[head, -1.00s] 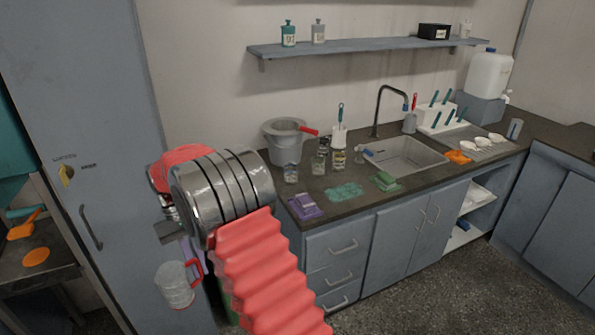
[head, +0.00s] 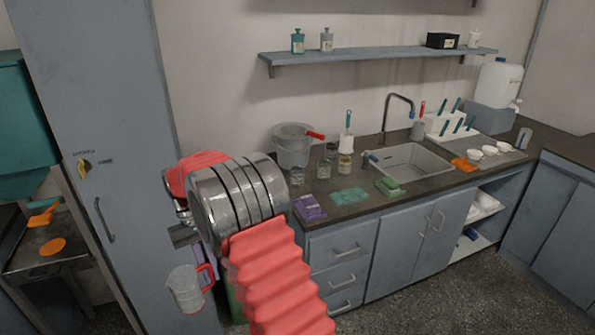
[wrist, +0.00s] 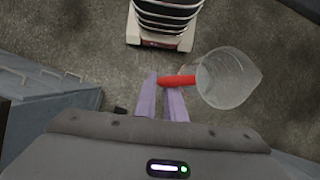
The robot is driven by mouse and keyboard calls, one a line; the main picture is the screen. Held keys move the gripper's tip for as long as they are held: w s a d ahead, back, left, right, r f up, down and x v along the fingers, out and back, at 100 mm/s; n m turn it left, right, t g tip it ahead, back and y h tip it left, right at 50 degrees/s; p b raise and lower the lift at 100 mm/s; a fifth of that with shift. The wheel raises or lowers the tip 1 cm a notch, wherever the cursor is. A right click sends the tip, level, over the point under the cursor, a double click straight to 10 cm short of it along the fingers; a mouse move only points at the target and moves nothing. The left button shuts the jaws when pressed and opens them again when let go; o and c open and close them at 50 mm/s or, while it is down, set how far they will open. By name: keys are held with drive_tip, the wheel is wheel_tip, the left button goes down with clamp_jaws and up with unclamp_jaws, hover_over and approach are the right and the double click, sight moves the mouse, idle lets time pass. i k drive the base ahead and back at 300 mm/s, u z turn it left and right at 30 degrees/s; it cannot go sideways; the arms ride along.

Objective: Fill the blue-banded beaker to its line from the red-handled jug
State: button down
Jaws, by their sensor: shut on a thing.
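The clear jug with the red handle (head: 187,289) hangs at the lower left of the head view, in front of the grey cabinet and below the counter top. It also shows in the wrist view (wrist: 230,80). My gripper (wrist: 167,88) has its lavender fingers shut on the red handle (wrist: 180,81). The jug looks clear; whether it holds liquid I cannot tell. Several small glass vessels (head: 297,175) stand on the counter (head: 410,184) left of the sink. They are too small to tell which one has a blue band or a line.
A purple cloth (head: 310,208), a teal patch (head: 349,196) and a green sponge (head: 388,187) lie near the counter's front. The sink (head: 412,162) is to the right. A tall cabinet (head: 95,130) stands close on the left.

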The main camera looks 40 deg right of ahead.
sight(297, 177)
drive_tip(key=z, duration=0.3)
drive_tip(key=i, duration=1.3)
drive_tip(key=u, duration=0.1)
